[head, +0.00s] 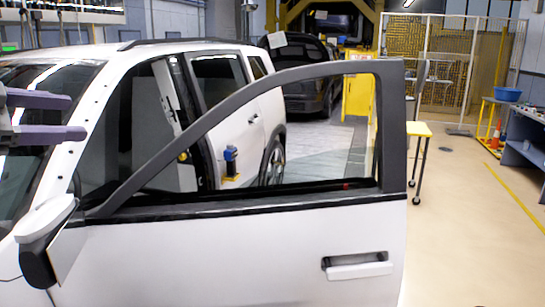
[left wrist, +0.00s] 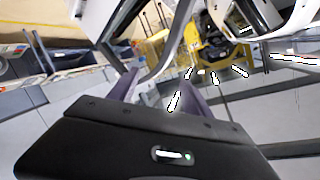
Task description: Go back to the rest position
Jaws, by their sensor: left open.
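My left gripper (head: 78,116) shows at the left edge of the head view. Its two purple fingers are apart, with nothing between them, in front of the white car's windshield pillar. In the left wrist view its purple fingers (left wrist: 162,92) stand apart over a blurred, tilted background. My right gripper is in neither view. The white car (head: 232,95) stands at the left, and its front door (head: 240,255) is swung open across the foreground.
The side mirror (head: 45,225) sticks out below my left gripper. A dark vehicle (head: 305,85) is behind. The floor at right is largely clear.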

